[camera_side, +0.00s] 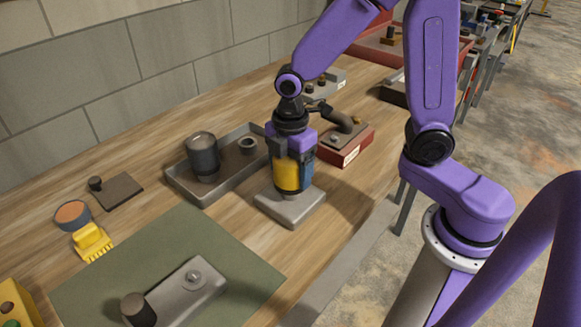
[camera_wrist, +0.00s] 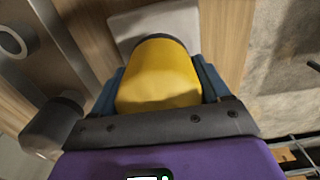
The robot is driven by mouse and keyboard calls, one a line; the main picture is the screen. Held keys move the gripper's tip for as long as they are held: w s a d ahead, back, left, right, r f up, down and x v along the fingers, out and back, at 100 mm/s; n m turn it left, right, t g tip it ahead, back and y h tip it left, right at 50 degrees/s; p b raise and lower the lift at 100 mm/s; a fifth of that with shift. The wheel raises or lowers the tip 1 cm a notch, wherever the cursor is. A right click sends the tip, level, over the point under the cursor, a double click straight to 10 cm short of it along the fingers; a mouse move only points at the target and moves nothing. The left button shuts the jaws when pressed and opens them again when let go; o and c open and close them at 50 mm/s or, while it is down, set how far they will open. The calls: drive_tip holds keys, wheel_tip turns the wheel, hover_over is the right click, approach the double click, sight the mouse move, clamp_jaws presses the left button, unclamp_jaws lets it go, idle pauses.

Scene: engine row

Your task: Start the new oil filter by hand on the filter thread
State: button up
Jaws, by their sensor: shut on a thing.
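A yellow oil filter (camera_side: 287,174) stands upright over a grey block-like base (camera_side: 291,207) on the bench. My gripper (camera_side: 293,162) is shut on the filter from above, with its fingers on either side. In the wrist view the yellow filter (camera_wrist: 158,77) fills the middle between the blue-grey fingers, with the light grey base (camera_wrist: 126,25) beyond it. The filter's lower end is at the top of the base. The thread is hidden, so I cannot tell whether the filter is engaged on it.
A grey tray (camera_side: 179,186) holding a dark cylinder (camera_side: 203,156) and a small ring stands left of the base. A red box (camera_side: 345,148) stands close behind right. A green mat (camera_side: 120,268) with a grey metal part (camera_side: 187,291) lies front left. The bench edge is just right.

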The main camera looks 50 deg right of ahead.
drive_tip(key=shift+m, duration=1.2)
drive_tip(key=o, duration=1.3)
wheel_tip(320, 180, up, 17)
drive_tip(key=s+d+f+m, duration=0.1)
drive_tip(key=s+d+f, duration=0.1)
drive_tip(key=s+f, duration=0.3)
drive_tip(key=s+d+f+m, duration=0.1)
drive_tip(key=s+f, duration=0.4)
drive_tip(key=s, duration=0.8)
drive_tip(key=shift+s+d+f+m, duration=0.3)
drive_tip(key=shift+s+d+f, duration=0.1)
drive_tip(key=shift+d, duration=0.4)
